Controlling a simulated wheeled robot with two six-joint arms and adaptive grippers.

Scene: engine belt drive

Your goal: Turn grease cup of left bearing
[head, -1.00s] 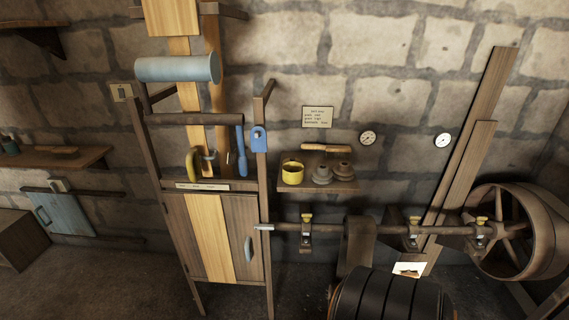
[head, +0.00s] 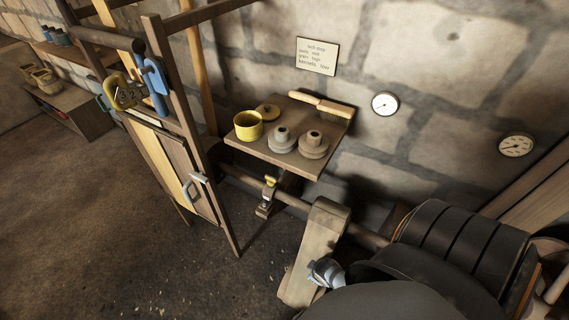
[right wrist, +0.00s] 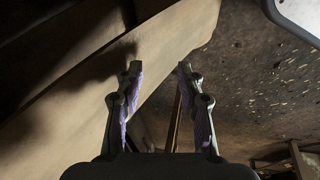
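The left bearing (head: 264,207) is a small dark block on the horizontal shaft, below the wall shelf in the head view. Its grease cup (head: 270,181) is a small yellow cap on top, with nothing touching it. My right gripper (right wrist: 158,72) shows in the right wrist view with its two fingers apart and nothing between them. A broad tan belt (right wrist: 175,45) passes beyond its fingertips, and the cup is not seen there. A silver-blue part (head: 325,272) lies in front of the belt in the head view; I cannot tell whether it is my gripper. My left gripper is not in view.
A black ribbed drum (head: 470,240) is at right. Floor at lower left is clear.

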